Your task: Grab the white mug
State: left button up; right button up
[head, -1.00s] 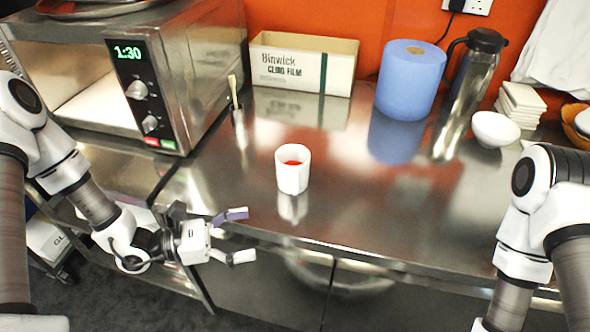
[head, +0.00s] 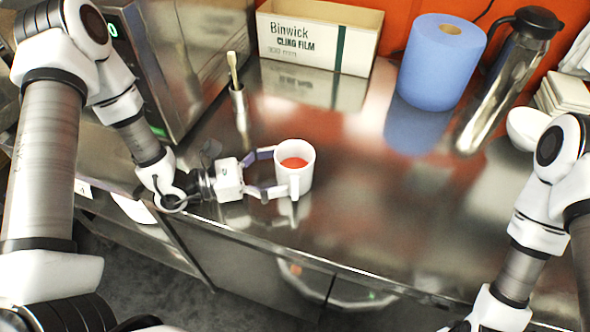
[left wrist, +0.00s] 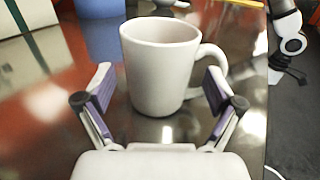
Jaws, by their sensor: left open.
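The white mug (head: 306,172) stands upright on the steel counter, with something red inside it in the head view. Its handle faces the front of the counter there. In the left wrist view the mug (left wrist: 158,70) stands ahead between the fingers, its handle on the right by the right finger. My left gripper (head: 272,172) is open at the mug's left side, its fingertips reaching the mug on either side. It also shows in the left wrist view (left wrist: 160,90). I cannot tell whether a finger touches the mug. My right gripper is not clearly seen; only my right arm shows.
The steel counter (head: 400,220) is clear to the right of the mug. A holder with a brush (head: 239,105) stands behind my left gripper. A cling film box (head: 315,38), blue paper roll (head: 440,62) and steel jug (head: 508,80) stand at the back. The microwave is at left.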

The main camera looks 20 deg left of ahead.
aim_at(293, 166)
pick_arm(q)
jog(key=x, duration=0.3)
jog(key=shift+w+d, duration=0.3)
jog(key=shift+a, duration=0.15)
jog(key=shift+c, duration=1)
jog(key=c, duration=1.3)
jog(key=shift+r+p, duration=0.1)
jog(key=shift+p, duration=0.3)
